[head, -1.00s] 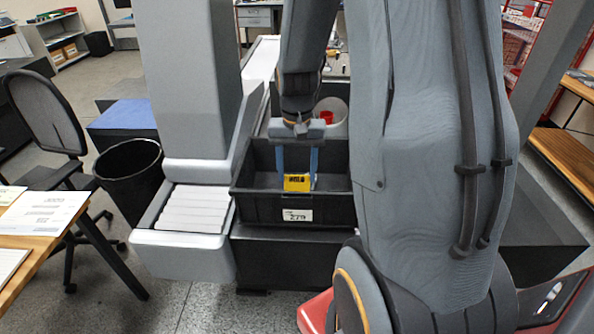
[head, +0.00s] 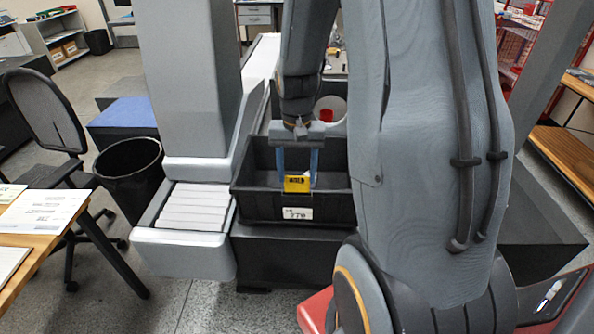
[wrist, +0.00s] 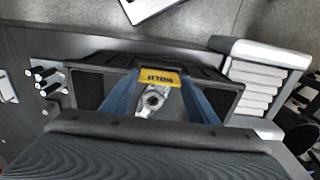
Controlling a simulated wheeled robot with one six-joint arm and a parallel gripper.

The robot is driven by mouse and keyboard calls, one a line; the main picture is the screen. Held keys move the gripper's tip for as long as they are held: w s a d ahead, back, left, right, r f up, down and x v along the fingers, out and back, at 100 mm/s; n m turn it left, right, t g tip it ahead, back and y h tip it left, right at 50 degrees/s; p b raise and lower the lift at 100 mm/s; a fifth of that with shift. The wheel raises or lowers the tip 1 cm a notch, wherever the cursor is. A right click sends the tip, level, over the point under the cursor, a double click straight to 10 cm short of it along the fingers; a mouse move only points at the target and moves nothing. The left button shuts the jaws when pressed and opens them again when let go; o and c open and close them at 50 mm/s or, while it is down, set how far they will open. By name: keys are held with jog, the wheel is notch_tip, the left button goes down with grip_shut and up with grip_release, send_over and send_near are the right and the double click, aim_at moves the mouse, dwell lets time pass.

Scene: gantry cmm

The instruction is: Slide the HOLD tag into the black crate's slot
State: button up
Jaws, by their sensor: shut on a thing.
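The HOLD tag (head: 297,184) is a small yellow card with dark lettering. My gripper (head: 298,182) is shut on it, with one blue finger at each side. In the wrist view the tag (wrist: 159,78) sits between the blue fingers at the crate's near wall. The black crate (head: 262,207) stands on a dark block, with a white label on its front. The tag is at the top of the front wall, above the label. I cannot tell how deep it sits in the slot, as the slot is not clearly visible. A grey metal part (wrist: 152,99) lies inside the crate.
A grey gantry column and roller tray (head: 193,212) stand close to the crate's left. A black bin (head: 130,172) and an office chair (head: 45,115) are further left. A wooden desk (head: 40,228) is at the left edge. Open floor lies in front.

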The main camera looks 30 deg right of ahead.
aim_at(297, 177)
jog(key=shift+f+b, duration=0.35)
jog(key=shift+f, duration=0.95)
dwell(0.8)
jog(key=o, duration=1.1)
jog(key=shift+o, duration=0.4)
jog(key=shift+o, duration=0.8)
jog(key=shift+r, duration=0.1)
notch_tip(297, 177, up, 7)
jog(key=p, duration=0.6)
